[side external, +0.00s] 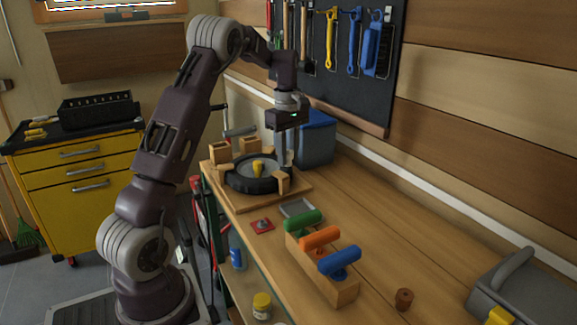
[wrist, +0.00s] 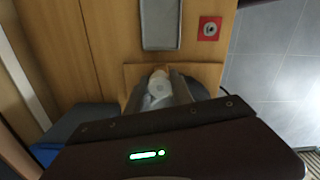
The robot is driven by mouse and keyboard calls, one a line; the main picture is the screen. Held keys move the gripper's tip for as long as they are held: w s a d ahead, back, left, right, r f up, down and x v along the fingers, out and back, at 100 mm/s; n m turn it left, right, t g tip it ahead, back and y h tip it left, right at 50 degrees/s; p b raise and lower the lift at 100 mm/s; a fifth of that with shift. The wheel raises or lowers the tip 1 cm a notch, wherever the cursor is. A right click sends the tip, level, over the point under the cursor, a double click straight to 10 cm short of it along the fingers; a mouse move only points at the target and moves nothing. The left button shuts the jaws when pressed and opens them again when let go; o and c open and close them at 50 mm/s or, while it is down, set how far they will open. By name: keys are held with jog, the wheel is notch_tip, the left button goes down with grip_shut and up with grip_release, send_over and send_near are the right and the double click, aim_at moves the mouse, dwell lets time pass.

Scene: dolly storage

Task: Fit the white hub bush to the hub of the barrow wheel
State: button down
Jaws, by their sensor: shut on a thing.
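The barrow wheel (side external: 238,184), a black tyre with a grey disc, lies flat on a wooden board with upright wooden blocks. A yellow piece (side external: 257,168) stands at its middle. My gripper (side external: 283,162) points down over the wheel's far right side, beside the middle rather than over it. In the wrist view, a white round piece, the hub bush (wrist: 160,88), shows between the grey fingers, which are shut on it. The bush cannot be made out in the side view, and the wrist view hides most of the wheel behind my gripper.
A blue bin (side external: 313,140) stands close behind my gripper. A red plate (side external: 262,225), a grey tray (side external: 298,207) and a wooden rack (side external: 318,275) with green, orange and blue handles lie nearer the front. Bench between is clear.

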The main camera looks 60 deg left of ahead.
jog(key=s+a+r+n, duration=0.1)
jog(key=a, duration=0.5)
jog(key=s+a+r+n, duration=0.1)
jog(key=s+a+n, duration=0.1)
jog(key=a, duration=0.5)
jog(key=shift+s+r, duration=0.15)
jog(key=shift+r, duration=0.1)
jog(key=shift+f, duration=0.1)
jog(key=shift+f, duration=2.7)
jog(key=shift+f, duration=0.15)
jog(key=shift+f, duration=0.9)
jog(key=shift+r, duration=0.6)
